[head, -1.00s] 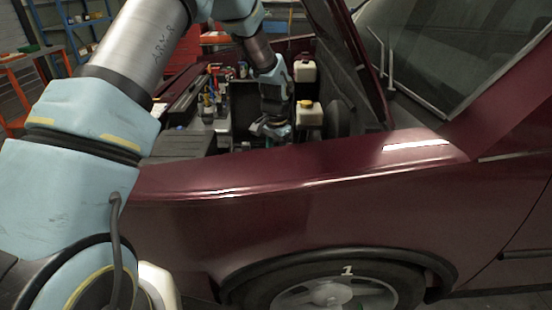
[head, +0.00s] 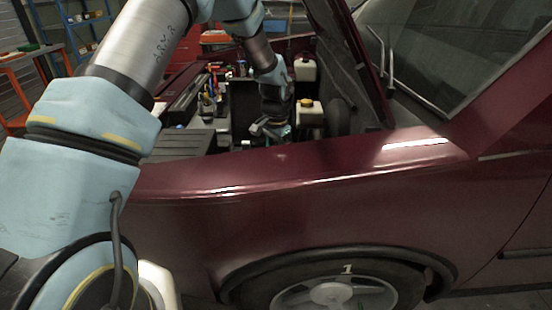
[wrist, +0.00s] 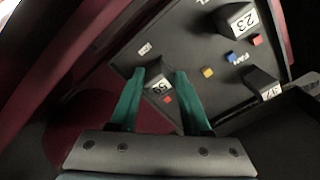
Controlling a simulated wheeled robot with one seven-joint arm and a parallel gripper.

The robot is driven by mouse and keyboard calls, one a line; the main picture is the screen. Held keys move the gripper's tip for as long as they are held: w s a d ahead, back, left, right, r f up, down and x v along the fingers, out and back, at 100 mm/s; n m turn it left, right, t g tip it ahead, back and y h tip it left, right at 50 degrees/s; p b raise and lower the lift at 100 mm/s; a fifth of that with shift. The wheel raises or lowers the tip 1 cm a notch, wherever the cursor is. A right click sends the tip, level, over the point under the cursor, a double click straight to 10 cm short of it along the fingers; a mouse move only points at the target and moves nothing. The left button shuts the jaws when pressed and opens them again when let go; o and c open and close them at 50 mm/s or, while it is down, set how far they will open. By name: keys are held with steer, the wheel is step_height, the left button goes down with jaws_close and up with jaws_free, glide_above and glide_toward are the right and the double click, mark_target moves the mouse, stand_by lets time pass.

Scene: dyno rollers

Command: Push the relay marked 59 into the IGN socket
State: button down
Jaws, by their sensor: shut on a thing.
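The relay marked 59 (wrist: 157,88) is a dark block with a white number label. It sits between the green fingers of my gripper (wrist: 160,76) in the wrist view, and the fingers are shut on it. It is over the dark fuse panel (wrist: 190,55), beside a small white label (wrist: 145,48) that is too small to read. The relay's underside is hidden, so I cannot tell whether it touches a socket. In the head view my gripper (head: 270,130) is down in the engine bay; the relay cannot be made out there.
Relays marked 23 (wrist: 238,20) and what looks like 37 (wrist: 262,84) stand on the panel's right side. Several small coloured fuses lie between. The maroon fender (head: 300,165) is in front of the bay, and a yellow-capped white reservoir (head: 309,113) is right of my gripper.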

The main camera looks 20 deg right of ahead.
steer(key=shift+f, duration=0.5)
steer(key=shift+c, duration=1.4)
jaws_free()
steer(key=shift+r, duration=0.1)
step_height(320, 180, up, 11)
steer(key=shift+f+b, duration=0.1)
steer(key=shift+b, duration=1.15)
